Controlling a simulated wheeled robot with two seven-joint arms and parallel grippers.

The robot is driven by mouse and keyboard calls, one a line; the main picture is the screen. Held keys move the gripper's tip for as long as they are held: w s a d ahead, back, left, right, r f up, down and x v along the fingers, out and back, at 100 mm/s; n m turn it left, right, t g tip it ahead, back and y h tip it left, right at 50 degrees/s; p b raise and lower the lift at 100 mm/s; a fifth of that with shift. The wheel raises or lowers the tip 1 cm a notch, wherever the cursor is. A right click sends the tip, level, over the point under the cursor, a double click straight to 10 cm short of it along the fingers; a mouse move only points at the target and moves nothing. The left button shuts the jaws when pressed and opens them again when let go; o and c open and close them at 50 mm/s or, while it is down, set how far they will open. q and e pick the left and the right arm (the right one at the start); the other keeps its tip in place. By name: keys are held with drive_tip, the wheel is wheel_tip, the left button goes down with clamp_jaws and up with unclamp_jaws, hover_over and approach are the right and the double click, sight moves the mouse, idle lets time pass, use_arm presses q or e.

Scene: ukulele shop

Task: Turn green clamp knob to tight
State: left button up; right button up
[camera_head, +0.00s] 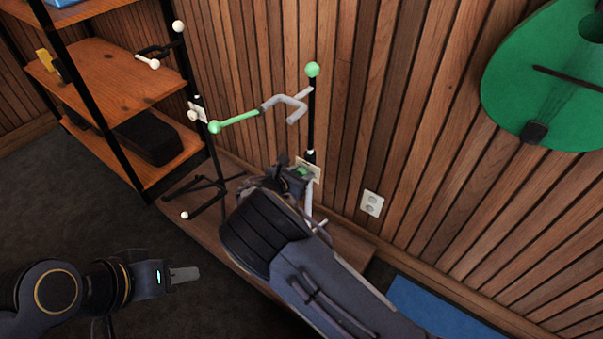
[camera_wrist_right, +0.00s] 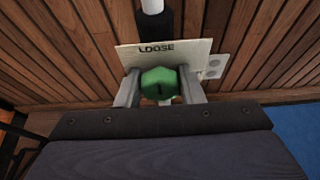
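The green clamp knob (camera_wrist_right: 159,84) sits in front of a pale plate (camera_wrist_right: 200,52) marked LOOSE, with a dark mark on its face. My right gripper (camera_wrist_right: 159,78) has one finger on each side of the knob, and both fingers appear to touch it. In the head view the knob (camera_head: 303,171) is a small green patch, mostly hidden by my right gripper (camera_head: 298,176). The plate is on a black and white stand post (camera_head: 311,125) with a green ball on top. My left gripper (camera_head: 184,275) is far from the knob, at lower left; its finger gap is not clear.
A second stand (camera_head: 209,190) with another plate is left of the post. A green-handled hook arm (camera_head: 240,119) spans between the stands. Shelves (camera_head: 105,75) stand at left, a green ukulele (camera_head: 550,80) hangs at right, and a wall outlet (camera_head: 372,203) is beside the post.

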drive_tip(key=shift+c, duration=1.3)
drive_tip(key=shift+f+m+b, duration=0.2)
drive_tip(key=shift+m+b, duration=0.2)
drive_tip(key=shift+b, duration=0.4)
drive_tip(key=m+t+y+b, duration=0.2)
drive_tip(key=m+b, duration=0.1)
drive_tip(key=b, duration=0.6)
drive_tip(key=shift+d+f, duration=0.1)
drive_tip(key=shift+f, duration=0.05)
drive_tip(key=shift+s+r+m+y+b, duration=0.1)
drive_tip(key=shift+r+m+y+b, duration=0.3)
drive_tip(key=shift+b, duration=0.55)
drive_tip(key=shift+f, duration=0.15)
drive_tip(key=o, duration=1)
